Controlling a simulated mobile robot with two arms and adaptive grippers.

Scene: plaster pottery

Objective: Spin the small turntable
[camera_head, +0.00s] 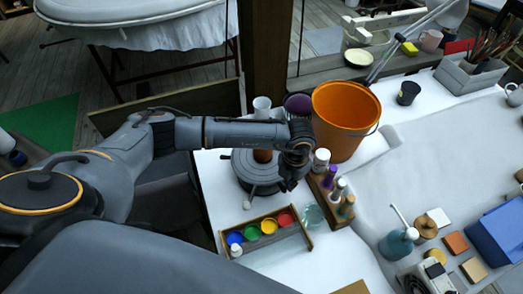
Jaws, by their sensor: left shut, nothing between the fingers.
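The small turntable (247,172) is a dark grey disc on the white table, left of the orange bucket. My left arm reaches across above it and hides part of its far side. My left gripper (289,184) points down at the turntable's right edge, shut and empty. I cannot tell whether its fingertips touch the disc. A brown piece (262,156) shows on or just behind the disc, partly covered by my arm. My right gripper is not in view.
The orange bucket (343,118) stands just behind my left gripper. A wooden rack (330,196) with small bottles is close on its right. A paint tray (268,240) with several colour pots and a glass (313,216) lie in front. A purple cup (298,104) stands behind.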

